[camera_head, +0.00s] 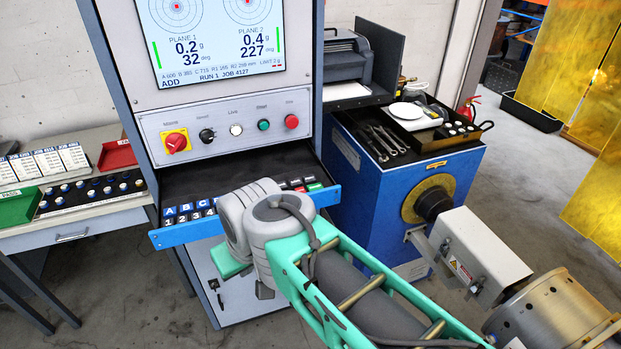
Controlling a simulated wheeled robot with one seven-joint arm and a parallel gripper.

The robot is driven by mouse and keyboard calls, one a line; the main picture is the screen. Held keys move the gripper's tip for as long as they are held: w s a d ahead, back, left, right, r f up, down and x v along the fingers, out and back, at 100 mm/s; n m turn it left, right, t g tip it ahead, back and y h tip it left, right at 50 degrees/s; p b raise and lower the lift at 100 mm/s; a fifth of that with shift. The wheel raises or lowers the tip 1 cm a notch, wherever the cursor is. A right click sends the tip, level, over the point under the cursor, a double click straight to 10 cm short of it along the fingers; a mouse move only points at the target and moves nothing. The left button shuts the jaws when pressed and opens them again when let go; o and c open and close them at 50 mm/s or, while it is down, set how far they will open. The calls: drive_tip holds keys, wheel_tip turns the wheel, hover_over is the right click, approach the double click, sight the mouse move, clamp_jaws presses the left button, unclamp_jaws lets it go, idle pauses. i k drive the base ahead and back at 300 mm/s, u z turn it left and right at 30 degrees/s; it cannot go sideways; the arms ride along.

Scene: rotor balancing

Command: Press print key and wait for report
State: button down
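A cabinet (160,95) stands in the middle with a lit screen (215,72) reading PLANE 1 0.2 g 32 deg and PLANE 2 0.4 g 227 deg, with RUN 1 JOB 4127 below. Its keyboard drawer (190,232) has a blue front edge. Letter and number keys (184,214) show at the left, and dark, red and green keys (305,184) at the right. My arm covers the keys between, and no key marked print is legible. A dark printer-like machine (345,62) stands behind, with a pale sheet or tray at its front.
A blue machine (375,210) with a tool tray stands right of the cabinet, and a shaft and grey housing beside it. A side table (70,230) with a green tray, a red tray and job cards stands left. Bare floor shows at the lower left.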

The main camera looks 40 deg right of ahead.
sight(308, 180)
drive_tip(key=z, duration=0.05)
drive_tip(key=k, duration=0.5)
drive_tip(key=z, duration=1.3)
drive_tip(key=i, duration=0.75)
drive_tip(key=u, duration=1.95)
